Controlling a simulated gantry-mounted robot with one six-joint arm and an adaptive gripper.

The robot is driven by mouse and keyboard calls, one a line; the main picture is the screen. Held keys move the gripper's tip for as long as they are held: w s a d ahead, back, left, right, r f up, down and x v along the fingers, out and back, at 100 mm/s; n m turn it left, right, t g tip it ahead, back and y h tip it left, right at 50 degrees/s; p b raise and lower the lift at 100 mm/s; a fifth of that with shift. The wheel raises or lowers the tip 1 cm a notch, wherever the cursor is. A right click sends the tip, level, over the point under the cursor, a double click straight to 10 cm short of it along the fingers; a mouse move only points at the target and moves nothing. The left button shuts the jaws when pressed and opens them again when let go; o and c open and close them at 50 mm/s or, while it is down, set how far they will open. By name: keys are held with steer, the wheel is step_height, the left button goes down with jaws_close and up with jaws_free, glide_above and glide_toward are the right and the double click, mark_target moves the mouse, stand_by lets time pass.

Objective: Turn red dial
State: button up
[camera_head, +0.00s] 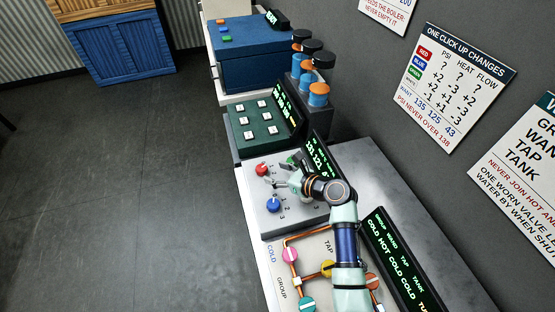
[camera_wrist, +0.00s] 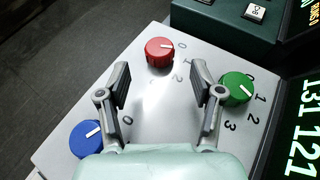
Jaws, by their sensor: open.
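The red dial (camera_head: 262,169) sits on a light grey panel (camera_head: 256,212) near its far left corner. In the wrist view the red dial (camera_wrist: 159,52) is at the top middle, ahead of my fingertips, with its white pointer line toward the 0. My gripper (camera_wrist: 159,75) is open and empty, its two fingers spread to either side below the dial, not around it. In the head view my gripper (camera_head: 272,183) is over the panel, close to the red dial. A gap above the panel cannot be judged exactly.
A blue dial (camera_wrist: 86,140) lies left of my gripper and a green dial (camera_wrist: 236,90) close beside the right finger. A lit display (camera_head: 321,155) stands along the panel's right side. A green button box (camera_head: 262,122) adjoins the far edge. A pipe board with coloured knobs (camera_head: 276,262) lies nearer.

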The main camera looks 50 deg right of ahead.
mark_target(263, 168)
steer(key=b+x, duration=0.2)
steer(key=x, duration=0.5)
steer(key=shift+w+a+f+b, duration=0.15)
steer(key=shift+w+f+b, duration=0.1)
steer(key=shift+w+b, duration=0.15)
steer(key=shift+s, duration=0.1)
steer(key=c, duration=1.2)
steer(key=shift+o, duration=0.2)
steer(key=n+y+b, duration=0.1)
steer(key=b, duration=0.1)
steer(key=f+n+y+b, duration=0.1)
steer(key=shift+g+y+b, duration=0.3)
steer(key=shift+y+b, duration=0.1)
steer(key=n+y+b, duration=0.1)
steer(key=b, duration=0.2)
steer(key=shift+r+n+g+y, duration=0.1)
steer(key=shift+n+g+y, duration=0.2)
steer(key=shift+n+y, duration=0.1)
steer(key=shift+r+n+y+b, duration=0.3)
steer(key=shift+r+n+y, duration=0.1)
